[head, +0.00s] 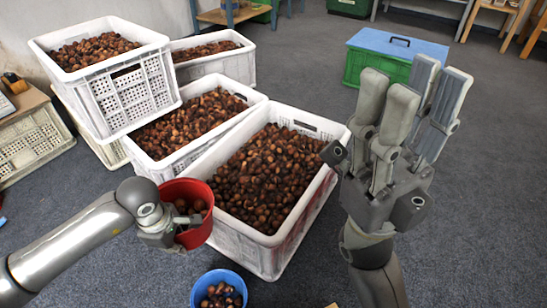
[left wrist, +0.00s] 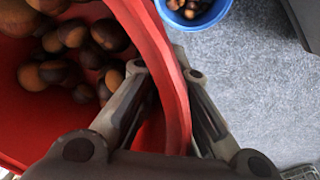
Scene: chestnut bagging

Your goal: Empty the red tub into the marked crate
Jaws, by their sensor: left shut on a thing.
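My left gripper (head: 166,230) is shut on the wall of the red tub (head: 198,236), beside the left side of the front white crate (head: 238,233). The tub's rim (left wrist: 172,70) runs between the gripper's fingers in the left wrist view. Several brown chestnuts (left wrist: 75,45) lie inside the tub. The front crate is full of chestnuts. More chestnut-filled white crates stand behind it: a middle one (head: 175,165), a stacked one at the left (head: 130,100) and a back one (head: 237,66). I cannot make out a mark on any crate. My right gripper (head: 418,95) is open and empty, fingers upward, right of the front crate.
A blue tub (head: 196,291) with chestnuts stands on the floor in front of the front crate; it also shows in the left wrist view (left wrist: 216,14). A green box with a blue lid (head: 412,46) stands behind my right gripper. Grey carpet at the right is clear.

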